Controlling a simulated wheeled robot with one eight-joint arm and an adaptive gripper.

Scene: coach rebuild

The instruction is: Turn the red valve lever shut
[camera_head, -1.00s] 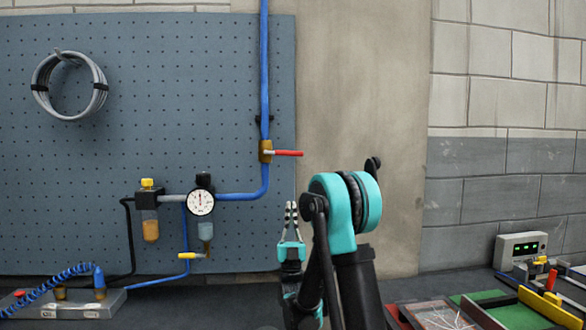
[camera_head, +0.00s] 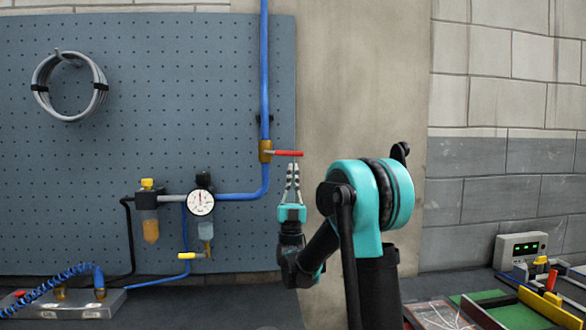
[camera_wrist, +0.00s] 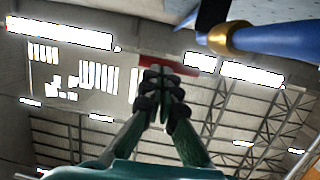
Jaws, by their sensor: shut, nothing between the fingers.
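The red valve lever (camera_head: 288,153) sticks out to the right, level, from a brass valve body (camera_head: 265,151) on the vertical blue pipe (camera_head: 264,60). My gripper (camera_head: 292,168) points up with its fingers together, just below the lever's outer part. In the wrist view, my gripper (camera_wrist: 165,75) is shut and empty, its tips overlapping the red lever (camera_wrist: 180,64). The brass valve body (camera_wrist: 230,38) and blue pipe (camera_wrist: 275,36) show at upper right there. I cannot tell whether the tips touch the lever.
A pressure gauge (camera_head: 201,202), a filter bowl (camera_head: 150,230) and a smaller yellow-handled valve (camera_head: 188,256) are left of my gripper. A grey hose coil (camera_head: 69,86) hangs on the pegboard (camera_head: 150,90). The bare wall (camera_head: 370,80) to the right is clear.

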